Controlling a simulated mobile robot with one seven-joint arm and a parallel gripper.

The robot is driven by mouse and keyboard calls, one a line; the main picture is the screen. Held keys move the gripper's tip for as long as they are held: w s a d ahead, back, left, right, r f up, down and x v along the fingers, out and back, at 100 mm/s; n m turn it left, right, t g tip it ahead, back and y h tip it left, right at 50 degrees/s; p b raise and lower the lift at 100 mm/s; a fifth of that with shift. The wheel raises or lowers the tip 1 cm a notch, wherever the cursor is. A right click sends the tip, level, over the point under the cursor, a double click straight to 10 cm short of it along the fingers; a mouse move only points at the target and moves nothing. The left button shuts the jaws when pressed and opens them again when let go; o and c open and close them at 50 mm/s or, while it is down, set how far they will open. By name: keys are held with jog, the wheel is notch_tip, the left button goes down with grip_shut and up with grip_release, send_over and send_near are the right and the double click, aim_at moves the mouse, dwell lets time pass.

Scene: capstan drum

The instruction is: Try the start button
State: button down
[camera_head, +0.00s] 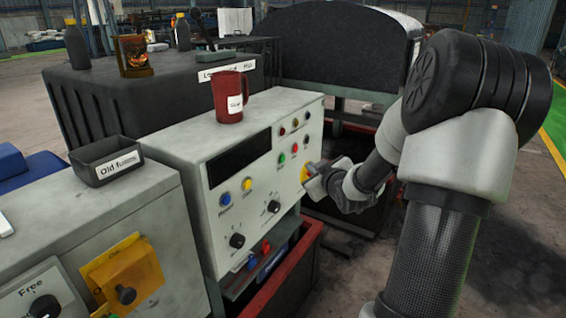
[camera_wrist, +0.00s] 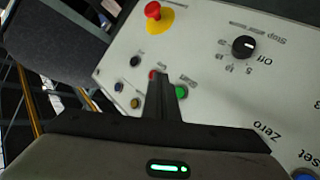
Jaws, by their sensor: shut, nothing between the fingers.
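The grey-white control box (camera_head: 228,215) carries several round buttons. A green button (camera_head: 281,159) and a red button (camera_head: 294,148) sit on its front face at the right; their labels are too small to read. In the wrist view the green button (camera_wrist: 181,91) is just right of my fingertips, and the red button (camera_wrist: 153,75) is beside their left edge, partly covered. My gripper (camera_head: 314,183) is shut and empty, in front of the panel's right end. I cannot tell whether the fingertips touch the panel. Which button is start cannot be read.
A red mushroom button (camera_wrist: 153,10) on a yellow plate is near my fingers. A black dial (camera_wrist: 243,46) marked "Off" is to its right. A red mug (camera_head: 229,98) stands on the box. A black tray (camera_head: 106,160) is at left. Floor at right is clear.

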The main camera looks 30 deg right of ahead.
aim_at(282, 159)
jog(key=w+a+b, duration=0.2)
jog(key=w+a, duration=0.1)
jog(key=w, duration=0.2)
jog(key=shift+w+b, duration=0.2)
jog(key=shift+b, duration=0.1)
jog(key=shift+w+a, duration=0.1)
jog(key=shift+a, duration=0.05)
dwell(1.7)
jog(key=shift+w+a+b, duration=0.15)
jog(key=shift+w+b, duration=0.1)
jog(key=shift+b, duration=0.1)
jog(key=shift+w+a, duration=0.25)
jog(key=shift+w, duration=0.1)
dwell(0.8)
jog(key=shift+s+d, duration=0.4)
jog(key=shift+s, duration=0.3)
jog(key=shift+s+d, duration=0.1)
